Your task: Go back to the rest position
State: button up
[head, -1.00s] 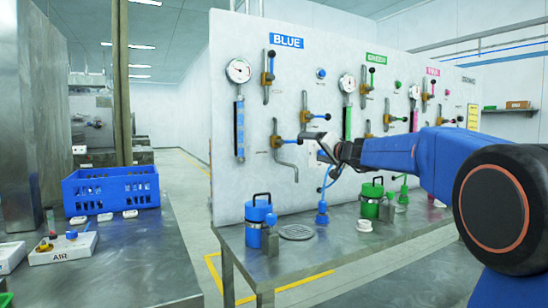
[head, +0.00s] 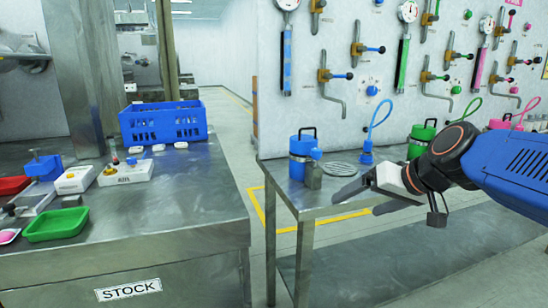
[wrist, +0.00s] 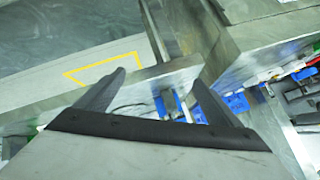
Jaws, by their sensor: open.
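My gripper (head: 356,204) is open and empty in the head view, in front of the dosing table (head: 300,205) near its front edge. Its two fingers point left, with a gap between them. In the wrist view my gripper (wrist: 158,78) also shows nothing between the fingers; the floor, a yellow floor line and metal table edges lie beyond. My blue arm reaches in from the right of the head view.
A blue canister (head: 302,157), a round drain grate (head: 342,169) and a green canister (head: 421,138) are on the dosing table. The valve panel (head: 330,95) stands behind. The STOCK bench (head: 150,225) at left holds a blue crate (head: 163,123) and a green tray (head: 56,225). An aisle separates them.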

jog(key=s+d+f+g+h, duration=0.1)
jog(key=s+d+f+h, duration=0.1)
jog(key=s+d+f, duration=0.2)
jog(key=s+d+f+g+h, duration=0.2)
jog(key=s+d+f, duration=0.2)
jog(key=s+f, duration=0.7)
jog(key=s, duration=0.4)
jog(key=shift+f+h, duration=0.2)
jog(key=shift+h, duration=0.2)
